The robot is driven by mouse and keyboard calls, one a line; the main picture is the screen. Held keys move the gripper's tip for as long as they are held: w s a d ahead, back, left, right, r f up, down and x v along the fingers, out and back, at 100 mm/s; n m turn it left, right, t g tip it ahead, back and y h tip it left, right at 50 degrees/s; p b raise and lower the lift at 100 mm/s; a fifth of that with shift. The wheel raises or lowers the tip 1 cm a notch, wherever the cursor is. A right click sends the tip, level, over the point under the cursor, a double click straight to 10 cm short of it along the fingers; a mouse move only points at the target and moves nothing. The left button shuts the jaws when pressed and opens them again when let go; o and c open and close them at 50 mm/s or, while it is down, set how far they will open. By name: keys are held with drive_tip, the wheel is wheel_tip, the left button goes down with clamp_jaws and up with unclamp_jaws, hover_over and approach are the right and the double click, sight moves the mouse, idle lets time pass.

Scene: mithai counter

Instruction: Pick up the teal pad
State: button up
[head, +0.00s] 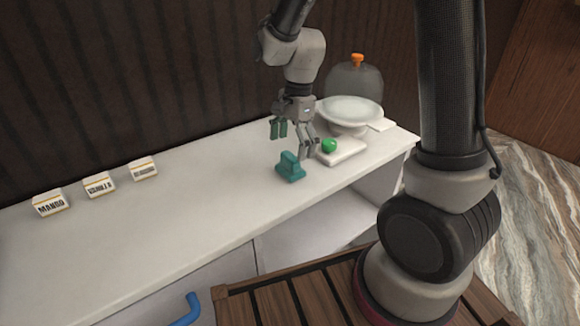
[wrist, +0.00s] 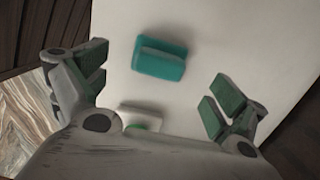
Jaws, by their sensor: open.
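The teal pad (head: 290,167) is a small block with a raised ridge along its top. It sits on the white counter near the front edge in the head view. In the wrist view the teal pad (wrist: 160,60) lies ahead of the fingers, roughly centred between them. My gripper (head: 293,139) is above the counter, close to the pad, with its fingers spread and nothing between them. In the wrist view my gripper (wrist: 158,97) shows its two green-padded fingers wide apart, and the pad is fully visible.
A green ball (head: 329,145) rests on a white slab (head: 345,155) just right of the pad. Behind it are a white cake stand (head: 349,110) and a clear dome with orange knob (head: 357,62). Three label blocks, one reading MANGO (head: 50,203), stand left. The counter's middle (head: 205,185) is clear.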

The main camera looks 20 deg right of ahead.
sight(291, 155)
drive_tip(key=f, duration=0.5)
drive_tip(key=shift+s+a+f, duration=0.1)
drive_tip(key=shift+a+f, duration=0.15)
drive_tip(key=shift+f, duration=0.1)
drive_tip(key=shift+c, duration=0.4)
drive_tip(key=c, duration=1.1)
